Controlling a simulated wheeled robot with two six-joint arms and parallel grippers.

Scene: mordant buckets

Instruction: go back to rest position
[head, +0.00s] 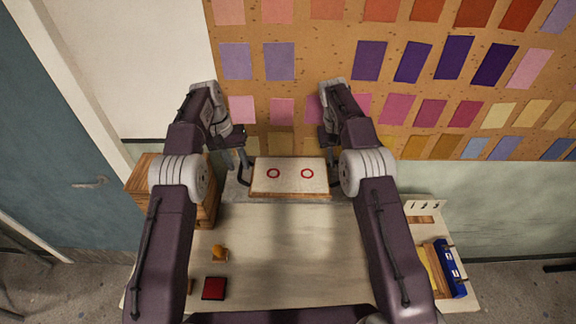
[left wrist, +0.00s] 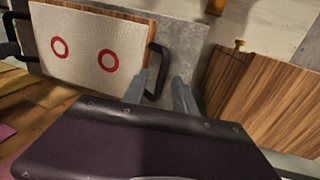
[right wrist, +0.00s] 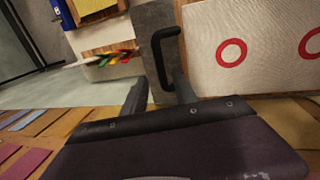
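A wooden-edged board (head: 290,187) with a pale top and two red rings lies on a grey slab at the table's back, with a black handle at each end. My left gripper (head: 241,160) is at its left end. In the left wrist view the fingers (left wrist: 160,84) are apart, around or just above the left handle (left wrist: 155,50), with no visible grip on it. My right gripper (head: 328,150) is at the other end, partly hidden by my arm. In the right wrist view its fingers (right wrist: 159,84) are apart near the right handle (right wrist: 156,45).
A wooden cabinet (head: 206,205) stands left of the board. An orange item (head: 219,252) and a dark red box (head: 214,288) sit at front left. A blue binder (head: 450,270) is at the right edge. The table's middle is clear. A swatch-covered corkboard (head: 320,60) rises behind.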

